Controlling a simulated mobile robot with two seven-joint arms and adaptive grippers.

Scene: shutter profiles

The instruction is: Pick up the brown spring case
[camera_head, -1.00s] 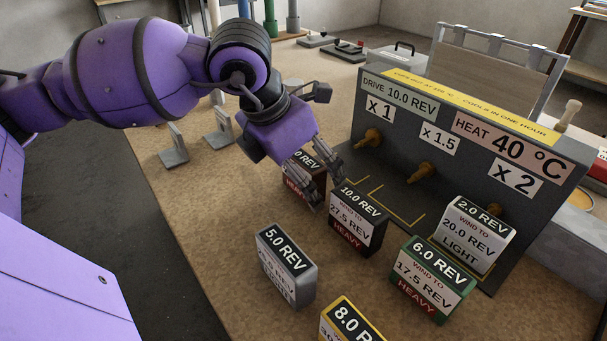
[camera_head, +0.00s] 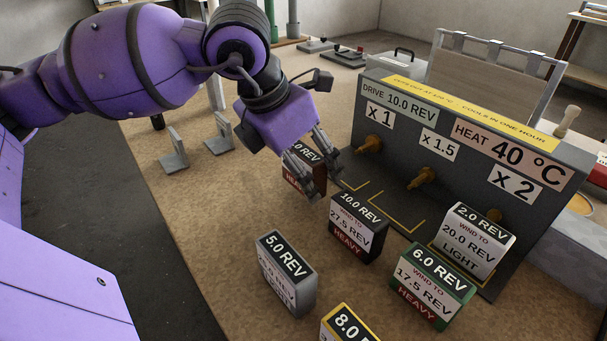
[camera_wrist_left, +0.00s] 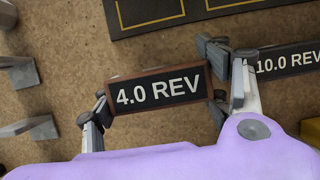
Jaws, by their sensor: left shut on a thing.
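The brown spring case (camera_head: 307,153) stands on the brown table left of the grey drive unit, with a dark top label. In the left wrist view the case (camera_wrist_left: 158,92) reads 4.0 REV. My left gripper (camera_head: 322,182) reaches down over it, one finger at each end. In the wrist view the left gripper's fingers (camera_wrist_left: 158,98) flank the case's short ends, shut on it. The fingers hide part of its front label. I cannot tell whether its base is clear of the table. My right gripper is not in view.
The black 10.0 REV case (camera_head: 358,227) stands close by on the right. Grey 5.0 (camera_head: 287,272), green 6.0 (camera_head: 432,282), yellow-edged 8.0 (camera_head: 350,325) and white 2.0 REV (camera_head: 474,242) cases stand nearer or farther right. The drive unit (camera_head: 400,170) with its pegs rises behind. Grey brackets (camera_head: 173,152) stand left.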

